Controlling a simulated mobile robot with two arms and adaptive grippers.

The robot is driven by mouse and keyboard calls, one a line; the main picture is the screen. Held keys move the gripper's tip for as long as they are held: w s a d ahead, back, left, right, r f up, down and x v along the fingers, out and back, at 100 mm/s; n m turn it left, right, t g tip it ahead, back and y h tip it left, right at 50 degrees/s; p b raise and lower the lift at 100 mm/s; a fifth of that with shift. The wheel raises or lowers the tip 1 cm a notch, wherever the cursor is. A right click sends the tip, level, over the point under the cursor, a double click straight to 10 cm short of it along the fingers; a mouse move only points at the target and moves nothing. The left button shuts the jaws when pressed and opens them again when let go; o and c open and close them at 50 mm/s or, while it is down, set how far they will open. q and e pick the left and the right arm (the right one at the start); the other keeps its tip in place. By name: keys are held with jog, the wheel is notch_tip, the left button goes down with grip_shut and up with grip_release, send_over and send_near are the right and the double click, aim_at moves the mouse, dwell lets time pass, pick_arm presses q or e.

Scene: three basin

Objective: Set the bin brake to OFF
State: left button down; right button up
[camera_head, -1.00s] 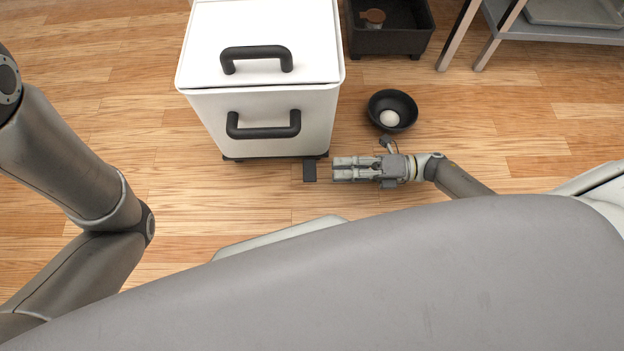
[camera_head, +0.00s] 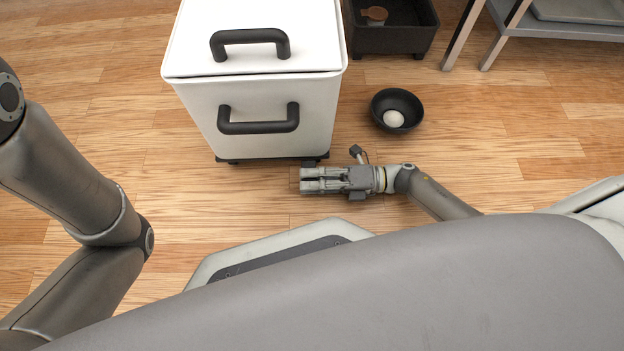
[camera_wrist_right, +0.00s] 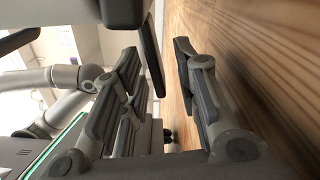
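The white bin (camera_head: 265,110) with black handles stands on a dark wheeled base in the head view. Its brake pedal, a black plate low at the bin's front right corner, is mostly hidden there by my right gripper (camera_head: 302,180). In the right wrist view, a dark flat plate (camera_wrist_right: 150,50) that looks like the pedal lies between the spread fingers of my right gripper (camera_wrist_right: 157,62). The gripper is open, low over the floor, and points left. I cannot tell whether a finger touches the plate. My left arm shows at the left; its gripper is out of view.
A black bowl (camera_head: 397,108) with a white ball (camera_head: 393,119) stands on the floor right of the bin. A black crate (camera_head: 392,42) and a grey shelf (camera_head: 560,30) stand behind it. The wooden floor left of the bin is clear.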

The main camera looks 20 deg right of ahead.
jog(key=shift+c, duration=0.4)
grip_shut()
jog(key=m+p, duration=0.1)
jog(key=r+m+p, duration=0.1)
jog(key=p, duration=0.1)
jog(key=shift+s+r+m, duration=0.1)
jog(key=shift+r+m, duration=0.15)
jog(key=shift+m, duration=0.05)
jog(key=shift+r+m+p, duration=0.25)
jog(key=shift+m+p, duration=0.35)
jog(key=shift+m, duration=0.15)
jog(key=shift+r+m+p, duration=0.25)
jog(key=shift+m+p, duration=0.35)
jog(key=shift+m, duration=0.15)
jog(key=shift+o, duration=0.4)
grip_release()
